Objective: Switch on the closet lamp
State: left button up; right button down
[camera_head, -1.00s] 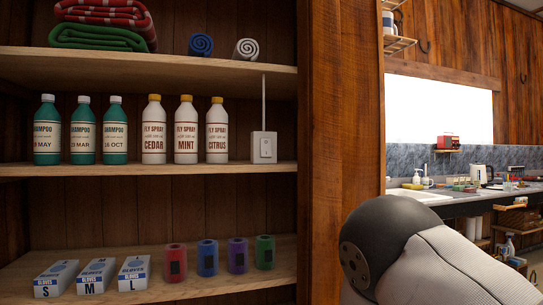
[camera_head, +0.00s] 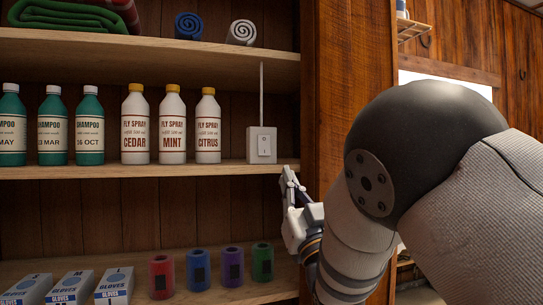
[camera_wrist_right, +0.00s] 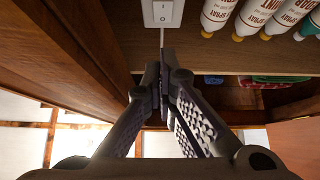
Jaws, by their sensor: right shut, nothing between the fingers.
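A white wall switch box (camera_head: 262,145) with a rocker is mounted at the right end of the middle closet shelf, with a thin conduit rising from it. It also shows at the top of the right wrist view (camera_wrist_right: 163,10). My right gripper (camera_head: 288,172) is just below and slightly right of the switch, near the shelf's front edge. In the right wrist view its fingers (camera_wrist_right: 162,75) are together with nothing between them, apart from the switch. No lamp is visible. My left gripper is not in view.
Fly spray bottles (camera_head: 172,125) stand left of the switch, with green shampoo bottles (camera_head: 90,128) further left. Bandage rolls (camera_head: 232,267) and glove boxes (camera_head: 70,290) are on the lower shelf. The wooden closet side (camera_head: 345,90) stands close on the right.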

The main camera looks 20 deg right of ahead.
send_near(266, 141)
notch_tip(266, 141, up, 3)
jog(key=w+b, duration=0.1)
jog(key=w, duration=0.2)
jog(key=shift+w+f+b, duration=0.15)
jog(key=shift+f+b, duration=0.2)
jog(key=shift+b, duration=0.05)
jog(key=shift+w+r, duration=0.1)
jog(key=shift+w, duration=0.1)
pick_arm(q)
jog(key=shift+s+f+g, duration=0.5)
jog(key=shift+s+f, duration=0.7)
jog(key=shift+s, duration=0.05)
pick_arm(e)
jog(key=shift+r, duration=0.2)
